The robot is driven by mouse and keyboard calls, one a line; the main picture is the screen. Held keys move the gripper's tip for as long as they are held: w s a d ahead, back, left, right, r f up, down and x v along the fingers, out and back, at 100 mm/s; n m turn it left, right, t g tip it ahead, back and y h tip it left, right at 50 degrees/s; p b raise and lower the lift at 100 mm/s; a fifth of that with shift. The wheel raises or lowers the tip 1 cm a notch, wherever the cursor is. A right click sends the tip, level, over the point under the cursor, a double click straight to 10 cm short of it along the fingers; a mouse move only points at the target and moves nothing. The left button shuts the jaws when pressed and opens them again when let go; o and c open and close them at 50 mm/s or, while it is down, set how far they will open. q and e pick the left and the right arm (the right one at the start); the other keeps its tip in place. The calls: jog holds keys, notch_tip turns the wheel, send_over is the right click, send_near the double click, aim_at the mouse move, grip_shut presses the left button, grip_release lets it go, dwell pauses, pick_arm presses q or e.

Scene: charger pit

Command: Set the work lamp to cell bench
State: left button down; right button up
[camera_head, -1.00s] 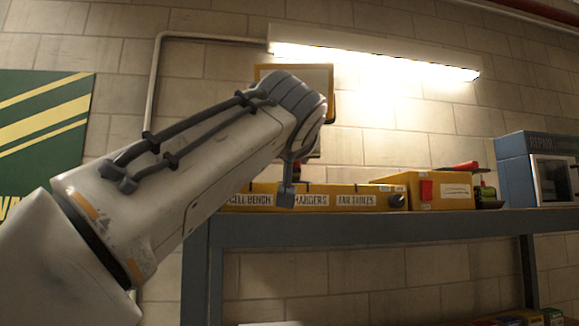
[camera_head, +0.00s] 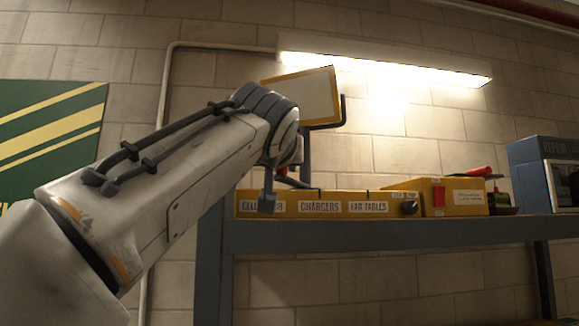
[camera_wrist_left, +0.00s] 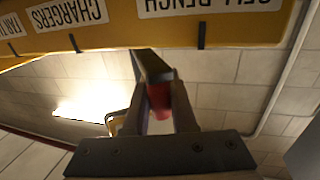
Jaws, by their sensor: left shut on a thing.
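The work lamp (camera_head: 303,97) is a pale panel in a yellow frame on a dark bracket, above a long yellow box on the shelf. The box front (camera_head: 384,197) carries the labels CELL BENCH, CHARGERS and one that reads like FAN TABLES. My left arm reaches in from the left and partly covers the CELL BENCH label. In the left wrist view my left gripper (camera_wrist_left: 158,105) is shut on a red grip (camera_wrist_left: 158,97) at a dark bar, below the upside-down labels. The head view hides the fingertips behind the wrist. My right gripper is out of view.
A yellow box with a red switch (camera_head: 438,196) stands on the shelf to the right, with a red-handled tool (camera_head: 477,171) by it. A blue-grey cabinet (camera_head: 530,178) is at the far right. The grey shelf edge (camera_head: 400,233) runs below; a lit tube (camera_head: 400,65) hangs above.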

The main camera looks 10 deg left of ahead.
pick_arm(q)
jog(key=shift+d, duration=0.1)
dwell(0.7)
jog(key=c, duration=0.7)
grip_release()
jog(key=shift+w, duration=0.15)
jog(key=shift+c, duration=0.2)
jog(key=s+b, duration=0.1)
jog(key=s, duration=0.2)
jog(key=s+b, duration=0.1)
jog(key=s, duration=0.2)
jog(key=s+b, duration=0.1)
jog(key=s, duration=0.2)
jog(key=shift+d+b, duration=0.3)
jog(key=shift+d, duration=0.1)
jog(key=shift+s, duration=0.8)
